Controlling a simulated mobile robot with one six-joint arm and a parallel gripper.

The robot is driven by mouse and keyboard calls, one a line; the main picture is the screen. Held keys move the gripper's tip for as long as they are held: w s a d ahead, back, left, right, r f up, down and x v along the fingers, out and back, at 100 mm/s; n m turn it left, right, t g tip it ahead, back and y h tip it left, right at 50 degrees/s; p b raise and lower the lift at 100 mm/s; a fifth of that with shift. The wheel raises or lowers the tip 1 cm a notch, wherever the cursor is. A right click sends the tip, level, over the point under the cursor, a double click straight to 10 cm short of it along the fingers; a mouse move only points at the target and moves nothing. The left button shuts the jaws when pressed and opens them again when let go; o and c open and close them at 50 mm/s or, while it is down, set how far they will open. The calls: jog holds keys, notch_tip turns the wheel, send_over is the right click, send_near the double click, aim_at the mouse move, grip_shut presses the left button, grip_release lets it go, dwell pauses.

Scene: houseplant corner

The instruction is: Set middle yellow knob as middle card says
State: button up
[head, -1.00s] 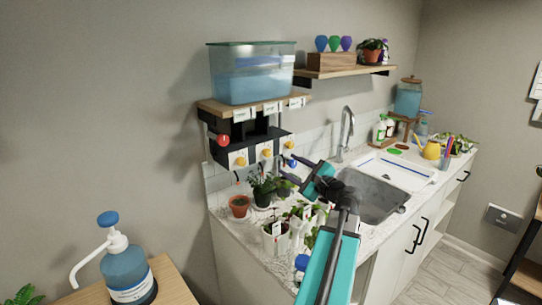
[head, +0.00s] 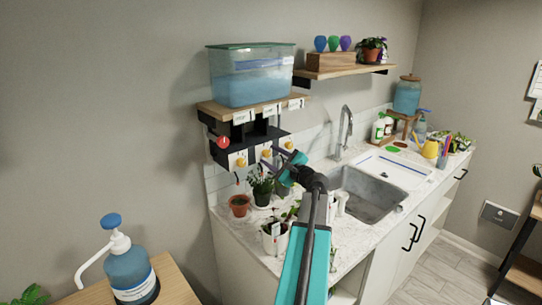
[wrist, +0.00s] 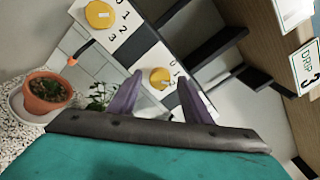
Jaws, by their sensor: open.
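The middle yellow knob (head: 266,153) is on a white dial plate on the black rack under the wooden shelf. In the wrist view, the knob (wrist: 162,78) sits just beyond and between my fingertips, apart from them as far as I can tell. Part of its dial's numbers is hidden by a finger. My gripper (wrist: 160,92) is open and empty; in the head view it is in front of the rack's right part. The middle card (head: 271,108) hangs on the shelf edge, too small to read there. In the wrist view, what looks like this card (wrist: 308,68) reads "DROP" and "3", tilted and cut by the edge.
The left yellow knob (wrist: 100,14) is beside the middle one, with 1, 2, 3 on its plate. A terracotta pot (head: 239,206) and other plants stand below on the counter. A water tank (head: 252,88) tops the shelf.

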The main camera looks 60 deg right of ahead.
jog(key=shift+w, duration=0.1)
jog(key=shift+c, duration=0.4)
jog(key=c, duration=1)
jog(key=shift+f, duration=0.1)
jog(key=n+b, duration=0.1)
jog(key=b, duration=0.2)
jog(key=shift+f, duration=0.1)
jog(key=n+b, duration=0.2)
jog(key=b, duration=0.2)
jog(key=shift+n, duration=0.3)
jog(key=shift+r, duration=0.2)
jog(key=o, duration=1.1)
